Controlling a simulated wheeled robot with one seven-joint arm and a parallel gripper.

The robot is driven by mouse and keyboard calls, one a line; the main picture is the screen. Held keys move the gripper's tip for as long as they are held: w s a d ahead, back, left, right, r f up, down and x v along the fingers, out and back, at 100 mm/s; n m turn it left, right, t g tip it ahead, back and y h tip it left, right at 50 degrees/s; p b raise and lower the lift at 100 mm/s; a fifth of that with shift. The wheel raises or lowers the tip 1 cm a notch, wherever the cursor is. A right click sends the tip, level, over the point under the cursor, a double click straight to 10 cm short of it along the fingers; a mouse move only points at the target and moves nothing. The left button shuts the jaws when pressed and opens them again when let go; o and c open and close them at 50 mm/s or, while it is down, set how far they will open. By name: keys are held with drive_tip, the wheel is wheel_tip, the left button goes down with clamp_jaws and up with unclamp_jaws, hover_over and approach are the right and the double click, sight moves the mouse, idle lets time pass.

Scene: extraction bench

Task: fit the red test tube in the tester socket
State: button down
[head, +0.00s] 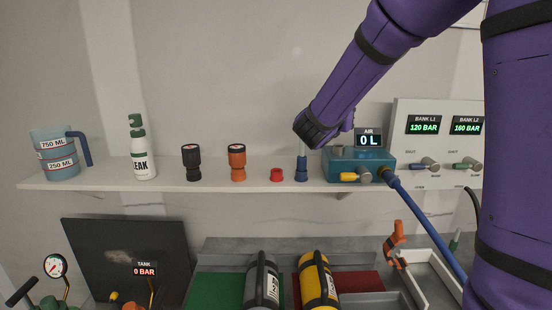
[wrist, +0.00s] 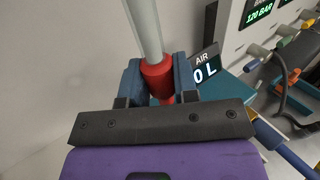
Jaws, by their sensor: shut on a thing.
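The red test tube (wrist: 157,73) is a pale, see-through tube with a red collar. In the wrist view my gripper (wrist: 159,84) is shut on that collar between its two blue-grey fingers. The tube runs toward the top of the picture. In the head view my forearm and wrist hide the held tube. The tester (head: 345,163) is a teal box on the shelf, with a display reading AIR 0 L and a yellow lever. My wrist is above and left of it. The tester also shows in the wrist view (wrist: 236,84), right of my gripper. I cannot make out its socket clearly.
A blue-based tube (head: 302,169) and a small red piece (head: 277,175) stand left of the tester. Orange (head: 237,163) and black (head: 192,163) fittings, a white bottle (head: 142,160) and a jug (head: 58,156) stand farther left. A blue hose (head: 425,220) leaves the tester's right side.

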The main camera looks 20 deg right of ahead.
sight(337, 148)
drive_tip(key=shift+f, duration=0.1)
drive_tip(key=shift+f, duration=0.9)
drive_tip(key=shift+f, duration=2.5)
idle(0.9)
drive_tip(key=shift+s+a+f, duration=0.1)
drive_tip(key=shift+s+f, duration=0.05)
drive_tip(key=shift+f, duration=0.4)
idle(1.1)
drive_tip(key=c, duration=0.8)
unclamp_jaws()
drive_tip(key=shift+s+a, duration=0.1)
drive_tip(key=shift+a, duration=0.15)
drive_tip(key=r+v, duration=0.1)
drive_tip(key=v, duration=0.9)
